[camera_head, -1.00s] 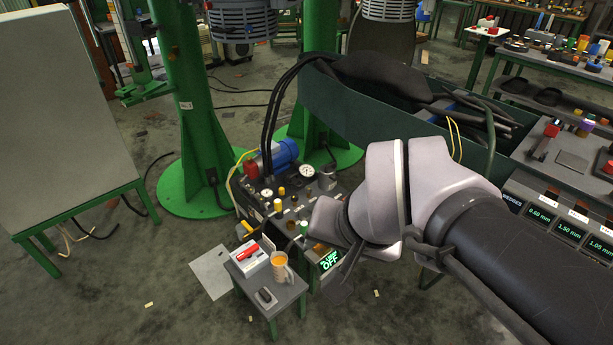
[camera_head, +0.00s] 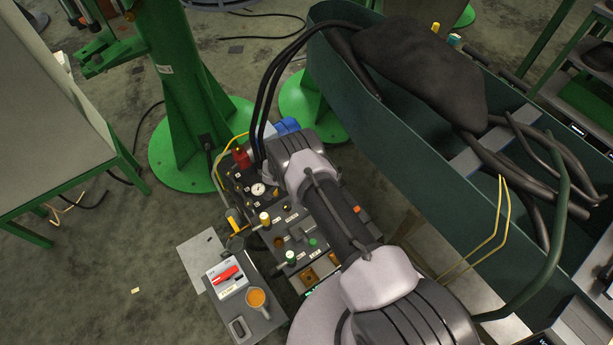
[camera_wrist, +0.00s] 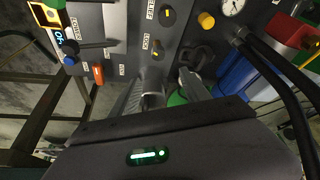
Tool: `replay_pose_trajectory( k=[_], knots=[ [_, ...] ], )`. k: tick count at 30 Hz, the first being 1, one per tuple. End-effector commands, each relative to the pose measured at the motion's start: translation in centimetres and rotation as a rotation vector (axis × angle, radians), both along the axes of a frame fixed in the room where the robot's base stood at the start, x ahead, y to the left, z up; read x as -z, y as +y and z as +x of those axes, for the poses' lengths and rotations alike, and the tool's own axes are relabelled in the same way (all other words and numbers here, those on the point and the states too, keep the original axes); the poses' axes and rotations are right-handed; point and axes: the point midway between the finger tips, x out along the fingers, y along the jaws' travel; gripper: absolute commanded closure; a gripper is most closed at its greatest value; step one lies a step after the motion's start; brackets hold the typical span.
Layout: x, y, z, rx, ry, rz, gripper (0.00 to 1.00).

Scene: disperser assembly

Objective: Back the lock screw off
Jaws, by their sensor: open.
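The control panel (camera_head: 275,225) with its knobs and gauge stands in the middle of the head view, partly hidden by my arm. I cannot tell for sure which part is the lock screw. My gripper (camera_wrist: 172,88) is open, its two fingers pointing at the panel just below that knob. A short metallic cylinder (camera_wrist: 152,98) shows by the left finger; whether it touches is unclear. The fingers are hidden in the head view.
A gauge (camera_wrist: 232,6), a yellow knob (camera_wrist: 206,20), an orange switch (camera_wrist: 97,74) and a black lever (camera_wrist: 85,46) crowd the panel. Black hoses (camera_head: 275,90) arch over its back. A green trough (camera_head: 385,150) stands right.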

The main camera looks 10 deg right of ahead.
Motion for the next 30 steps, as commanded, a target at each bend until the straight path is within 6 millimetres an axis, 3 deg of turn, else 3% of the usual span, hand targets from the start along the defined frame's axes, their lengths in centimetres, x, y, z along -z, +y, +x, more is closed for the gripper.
replay_pose_trajectory(
  k=[15,21,30],
  knots=[
    [13.1,-3.6,3.5,0.005,0.001,-0.001,0.45],
    [15.4,-4.3,4.4,0.004,0.001,-0.001,0.45],
    [15.5,-4.6,4.6,0.004,0.0,-0.001,0.45]
  ],
)
